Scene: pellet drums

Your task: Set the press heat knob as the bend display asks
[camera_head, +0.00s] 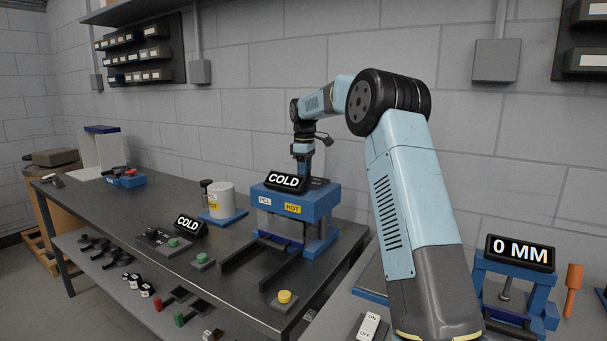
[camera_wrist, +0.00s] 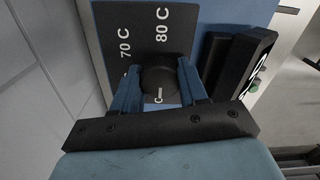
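The black heat knob (camera_wrist: 160,82) sits on a dark dial plate (camera_wrist: 120,22) in the wrist view. The plate reads 70 C and 80 C; a third mark below the knob shows only a C. My gripper (camera_wrist: 159,72) has one finger on each side of the knob, very near it; I cannot tell whether they press on it. In the head view my arm reaches down behind the blue press (camera_head: 318,207), and the fingertips and knob are hidden. The press display (camera_head: 285,181) reads COLD. At the right, the display on a blue stand, likely the bend display (camera_head: 520,252), reads 0 MM.
A second COLD display (camera_head: 188,223) and a white drum (camera_head: 222,200) stand left of the press on the dark bench (camera_head: 120,205). A yellow button (camera_head: 285,297) is at the bench front. An ON/OFF switch (camera_head: 369,327) and an orange-handled tool (camera_head: 573,277) are at the right.

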